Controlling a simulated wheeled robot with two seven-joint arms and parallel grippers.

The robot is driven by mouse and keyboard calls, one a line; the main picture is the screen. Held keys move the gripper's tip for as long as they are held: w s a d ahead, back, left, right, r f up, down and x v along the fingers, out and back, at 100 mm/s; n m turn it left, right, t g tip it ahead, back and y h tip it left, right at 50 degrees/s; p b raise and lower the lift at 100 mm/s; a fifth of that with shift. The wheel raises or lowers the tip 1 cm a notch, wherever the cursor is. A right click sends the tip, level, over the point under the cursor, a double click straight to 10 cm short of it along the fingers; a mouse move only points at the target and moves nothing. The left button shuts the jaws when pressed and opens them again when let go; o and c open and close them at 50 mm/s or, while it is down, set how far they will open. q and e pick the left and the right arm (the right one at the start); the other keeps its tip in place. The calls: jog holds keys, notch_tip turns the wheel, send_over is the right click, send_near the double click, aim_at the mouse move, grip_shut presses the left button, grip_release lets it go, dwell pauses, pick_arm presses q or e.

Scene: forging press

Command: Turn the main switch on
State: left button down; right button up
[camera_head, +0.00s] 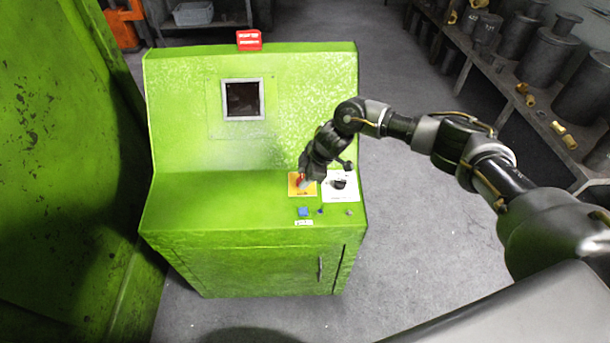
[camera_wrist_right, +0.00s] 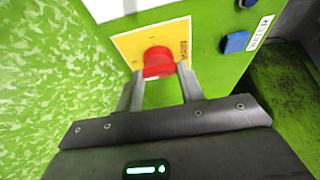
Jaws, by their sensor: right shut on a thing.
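A green control console (camera_head: 215,205) stands in the head view. A red knob on a yellow plate (camera_head: 293,189) is on its sloped panel, and it shows clearly in the wrist view as the red knob (camera_wrist_right: 158,62) on the yellow plate (camera_wrist_right: 133,44). My right gripper (camera_head: 305,179) reaches down to this knob, with one finger on each side of it, and is shut on it. In the head view the gripper mostly hides the knob. To the right is a white plate (camera_head: 328,195) with a black switch (camera_head: 339,184). My left gripper is not in view.
A blue button (camera_head: 303,211), a small blue one (camera_head: 320,211) and a grey one (camera_head: 348,212) sit below the plates. A red sign (camera_head: 249,40) tops the console. A large green machine wall (camera_head: 60,150) is at the left. A bench (camera_head: 500,65) with metal parts is at the right.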

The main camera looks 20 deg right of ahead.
jog(key=shift+r+p, duration=0.1)
jog(key=shift+p, duration=0.35)
jog(key=m+t+p, duration=0.1)
jog(key=m+p, duration=0.2)
jog(key=m+h+p, duration=0.1)
jog(key=m+p, duration=0.1)
jog(key=p, duration=0.2)
jog(key=m+t+h+p, duration=0.1)
jog(key=m+p, duration=0.2)
jog(key=p, duration=0.1)
jog(key=shift+s+a+m+t, duration=0.2)
jog(key=shift+s+m+t, duration=0.1)
jog(key=shift+s, duration=0.05)
jog(key=shift+m+h+p, duration=0.3)
jog(key=shift+m+p, duration=0.3)
jog(key=shift+m, duration=0.3)
jog(key=m+h+p, duration=0.1)
jog(key=m, duration=0.1)
jog(key=shift+a+m+t, duration=0.15)
jog(key=shift+m+t, duration=0.25)
jog(key=shift+f+m+h, duration=0.2)
jog(key=shift+m+h, duration=0.3)
jog(key=shift+m, duration=0.7)
jog(key=shift+m+h, duration=0.4)
jog(key=shift+m, duration=0.8)
jog(key=shift+w, duration=0.1)
jog(key=o, duration=1)
